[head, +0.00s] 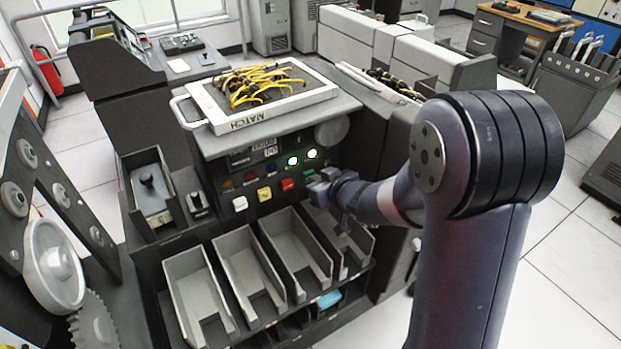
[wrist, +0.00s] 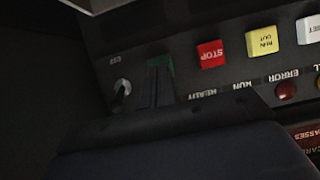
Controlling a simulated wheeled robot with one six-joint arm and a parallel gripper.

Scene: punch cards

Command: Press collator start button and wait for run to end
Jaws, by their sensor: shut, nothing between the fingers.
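The collator (head: 205,142) has a dark front panel with a row of buttons. The red STOP button (head: 287,185) shows in the head view and also in the wrist view (wrist: 211,54). In the wrist view a green edge, apparently the start button (wrist: 169,66), shows just behind my fingers, which cover most of it. My gripper (head: 320,189) is shut and empty, its tips at that green button (wrist: 154,82). I cannot tell whether they press it.
A yellow RUN OUT button (wrist: 262,43) and a white button (wrist: 309,29) sit beside STOP. A switch (wrist: 122,88) is on the other side of my fingers. Open grey pockets (head: 244,279) lie below the panel. A MATCH plugboard (head: 245,123) with yellow wires lies on top.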

